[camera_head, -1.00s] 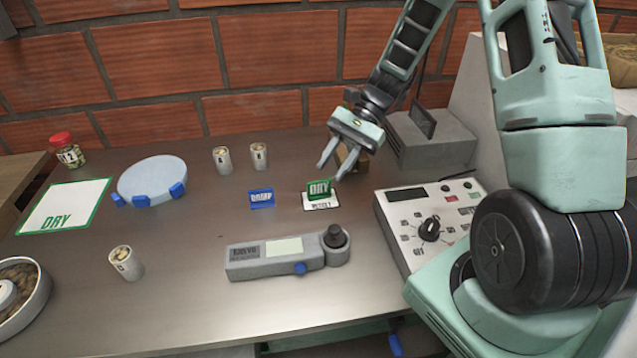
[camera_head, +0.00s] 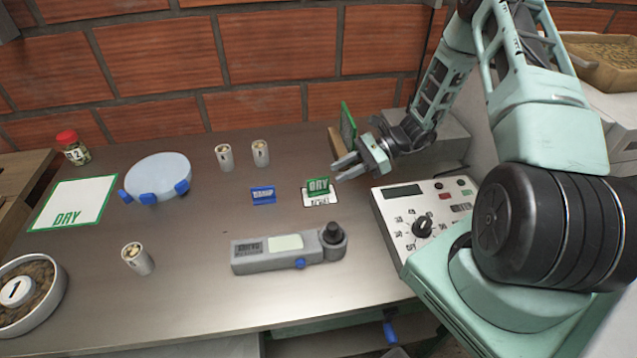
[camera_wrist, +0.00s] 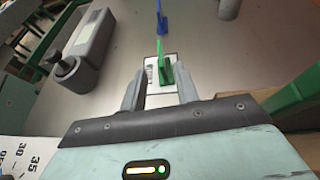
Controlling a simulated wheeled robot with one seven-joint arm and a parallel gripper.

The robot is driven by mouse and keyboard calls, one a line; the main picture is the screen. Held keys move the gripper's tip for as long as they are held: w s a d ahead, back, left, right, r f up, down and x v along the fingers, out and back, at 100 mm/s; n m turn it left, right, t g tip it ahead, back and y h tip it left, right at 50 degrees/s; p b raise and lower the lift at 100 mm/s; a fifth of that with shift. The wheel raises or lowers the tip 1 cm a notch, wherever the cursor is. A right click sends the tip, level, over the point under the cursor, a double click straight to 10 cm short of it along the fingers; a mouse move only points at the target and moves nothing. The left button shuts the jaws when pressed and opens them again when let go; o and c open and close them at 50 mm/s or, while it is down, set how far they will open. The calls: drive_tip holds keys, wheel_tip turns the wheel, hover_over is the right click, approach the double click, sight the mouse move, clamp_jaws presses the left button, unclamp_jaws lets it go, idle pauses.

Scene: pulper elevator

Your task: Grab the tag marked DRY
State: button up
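The green tag marked DRY (camera_head: 318,186) stands upright on a small white card (camera_head: 320,198) on the metal table. It also shows edge-on in the wrist view (camera_wrist: 167,72), ahead of and between my fingertips. My gripper (camera_head: 338,170) is open and empty, just right of and behind the tag in the head view. In the wrist view its two fingers (camera_wrist: 160,82) are spread, with the white card between and beyond them. A blue tag (camera_head: 263,195) stands to the left of the green one; its lettering is too small to read.
A grey handheld meter (camera_head: 288,249) lies in front of the tags. A control box with a dial (camera_head: 415,215) stands close on the right. Two cups (camera_head: 260,153) stand behind. A green-framed DRY mat (camera_head: 72,203) lies far left, beside a round blue-footed plate (camera_head: 157,177).

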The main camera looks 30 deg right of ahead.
sight(320, 181)
drive_tip(key=p+x, duration=0.2)
drive_tip(key=x, duration=0.4)
drive_tip(key=shift+w+a+f+p, duration=0.1)
drive_tip(key=shift+w+a+p, duration=0.15)
drive_tip(key=shift+p, duration=0.1)
drive_tip(key=shift+a+f, duration=0.2)
drive_tip(key=shift+c, duration=0.3)
clamp_jaws()
